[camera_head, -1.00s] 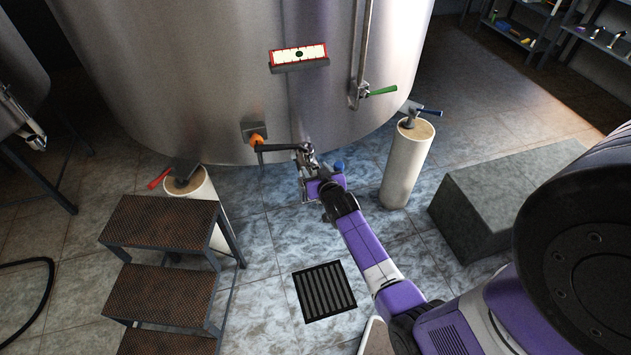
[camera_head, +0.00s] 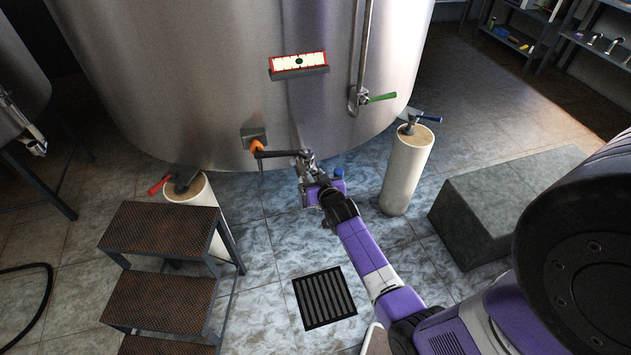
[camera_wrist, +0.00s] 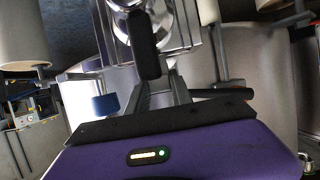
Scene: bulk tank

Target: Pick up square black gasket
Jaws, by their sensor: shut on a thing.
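No square black gasket can be made out in either view. My gripper (camera_head: 304,158) is in front of the steel tank, at the free end of a dark lever (camera_head: 275,154) on the orange-marked valve (camera_head: 257,146). It looks shut on this lever. In the wrist view my gripper (camera_wrist: 160,75) has a black bar-shaped handle (camera_wrist: 147,45) across its fingers, with shiny metal fittings beyond. The fingertips are partly hidden behind the bar.
The steel tank (camera_head: 220,90) fills the back. White posts stand left (camera_head: 195,195) and right (camera_head: 407,170). Rusty steps (camera_head: 160,230) are at left, a grey block (camera_head: 500,210) at right.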

